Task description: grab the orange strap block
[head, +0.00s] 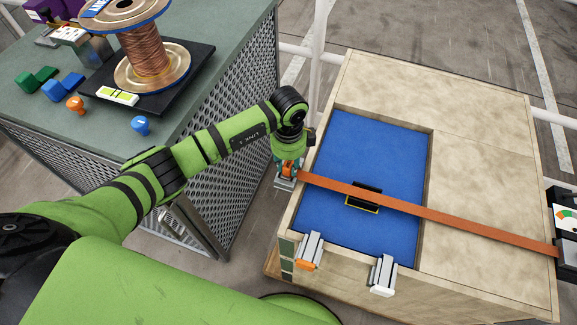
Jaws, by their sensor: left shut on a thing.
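An orange strap (430,214) runs from the right side of the wooden crate, across the blue recess, to my left gripper. My left gripper (286,179) is beside the crate's left edge, pointing down. It is shut on the orange strap block (290,168), of which only a small orange part shows between the fingers. The strap's left end meets the gripper there. My right gripper is not in view.
The wooden crate (480,140) has a blue-lined recess (370,145) with a black, yellow-edged piece (363,197) under the strap. Two clamps (309,251) (383,275) sit at its front edge. A gauge box (568,222) is at right. A bench (215,60) holds a copper spool (145,50).

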